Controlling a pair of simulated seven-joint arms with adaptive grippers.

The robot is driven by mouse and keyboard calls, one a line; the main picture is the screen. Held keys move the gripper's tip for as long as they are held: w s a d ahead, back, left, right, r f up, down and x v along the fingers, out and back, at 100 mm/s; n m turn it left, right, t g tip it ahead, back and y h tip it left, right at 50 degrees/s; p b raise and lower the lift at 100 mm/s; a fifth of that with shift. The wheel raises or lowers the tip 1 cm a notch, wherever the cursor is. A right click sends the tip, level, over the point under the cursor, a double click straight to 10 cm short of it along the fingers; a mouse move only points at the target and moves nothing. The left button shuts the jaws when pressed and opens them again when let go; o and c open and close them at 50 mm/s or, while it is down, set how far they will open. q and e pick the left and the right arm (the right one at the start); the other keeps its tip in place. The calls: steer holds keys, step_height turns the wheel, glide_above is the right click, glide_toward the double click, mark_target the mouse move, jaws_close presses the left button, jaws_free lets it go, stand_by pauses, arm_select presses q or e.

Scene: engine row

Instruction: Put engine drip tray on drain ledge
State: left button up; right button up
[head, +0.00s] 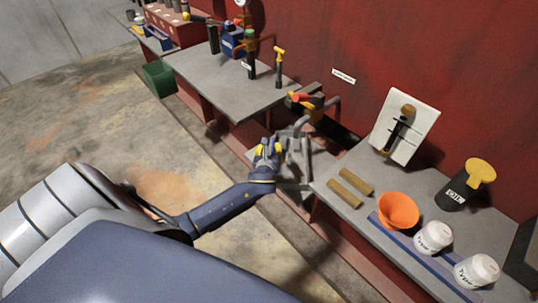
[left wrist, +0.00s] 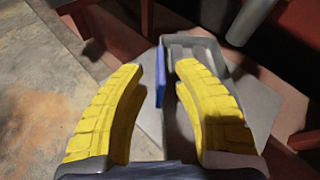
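My left gripper (head: 267,149), with yellow finger pads, is over the gap between the two grey benches, beside a grey pipe-like fitting (head: 297,145). In the left wrist view its fingertips (left wrist: 162,68) point at a grey, box-like piece, perhaps the drip tray (left wrist: 198,50), with a thin upright blue strip (left wrist: 161,75) between the fingers. The fingertips stand apart; whether they press on the strip or tray wall is not clear. A pale grey surface below, perhaps the drain ledge (left wrist: 262,105), is partly covered by the fingers. My right gripper is not in view.
The near bench (head: 340,213) holds wooden blocks (head: 356,181), an orange funnel (head: 398,210), white tubs (head: 433,237) and a dark oil jug (head: 465,184). The far bench (head: 225,82) holds bottles and tools. A red wall (head: 420,50) stands behind. Concrete floor lies open at left.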

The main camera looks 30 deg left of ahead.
arm_select(q)
steer(key=shift+v, duration=2.35)
